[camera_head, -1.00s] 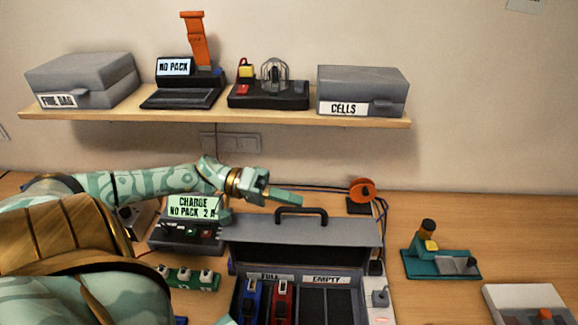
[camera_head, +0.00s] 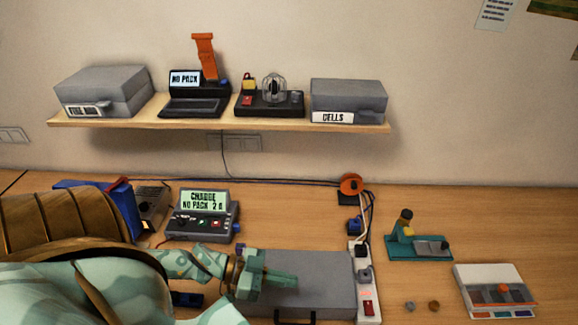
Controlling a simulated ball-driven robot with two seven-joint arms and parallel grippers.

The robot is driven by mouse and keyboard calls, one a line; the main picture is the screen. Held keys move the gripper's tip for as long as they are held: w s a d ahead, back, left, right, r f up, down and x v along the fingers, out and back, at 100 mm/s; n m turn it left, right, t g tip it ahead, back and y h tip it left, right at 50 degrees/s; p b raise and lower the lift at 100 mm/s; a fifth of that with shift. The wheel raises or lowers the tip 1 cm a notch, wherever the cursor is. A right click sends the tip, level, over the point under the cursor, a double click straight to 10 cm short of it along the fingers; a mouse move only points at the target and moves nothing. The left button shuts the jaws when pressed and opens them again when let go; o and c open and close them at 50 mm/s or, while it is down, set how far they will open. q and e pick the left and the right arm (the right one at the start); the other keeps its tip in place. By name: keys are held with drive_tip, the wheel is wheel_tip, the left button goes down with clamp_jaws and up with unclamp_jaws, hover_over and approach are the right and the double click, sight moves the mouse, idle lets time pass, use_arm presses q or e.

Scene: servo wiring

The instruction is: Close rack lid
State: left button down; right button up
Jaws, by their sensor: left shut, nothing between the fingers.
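The rack lid (camera_head: 325,275) is a flat grey panel at the bottom middle of the head view. It lies down over the rack, with its dark handle (camera_head: 296,316) at the near edge. The rack's slots and packs are hidden beneath it. My left gripper (camera_head: 292,281) is shut and empty. Its fingers lie over the left part of the lid, close to its top face; I cannot tell whether they touch it. My right gripper is not in view.
A charger (camera_head: 203,214) stands behind the rack at left. A power strip (camera_head: 366,285) runs along the rack's right side. A teal fixture (camera_head: 418,248) and a pale tray (camera_head: 495,290) stand further right. A shelf (camera_head: 220,119) hangs above. The back right of the table is clear.

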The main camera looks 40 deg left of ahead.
use_arm(q)
drive_tip(key=s+d+f+m+b, duration=0.1)
drive_tip(key=f, duration=0.1)
drive_tip(key=s+f+m+b, duration=0.1)
drive_tip(key=f, duration=0.1)
drive_tip(key=s+d+f+b, duration=0.1)
drive_tip(key=f, duration=0.2)
drive_tip(key=shift+s+d+f+m+t+y, duration=0.1)
drive_tip(key=shift+d+m+t+y, duration=0.2)
drive_tip(key=shift+d+m+t, duration=0.1)
wheel_tip(320, 180, down, 9)
drive_tip(key=s+m+t+b, duration=0.1)
drive_tip(key=m+b, duration=0.1)
drive_tip(key=b, duration=0.5)
drive_tip(key=shift+d+m+y, duration=0.3)
drive_tip(key=shift+d+m, duration=0.1)
drive_tip(key=shift+d, duration=0.05)
drive_tip(key=shift+s, duration=0.1)
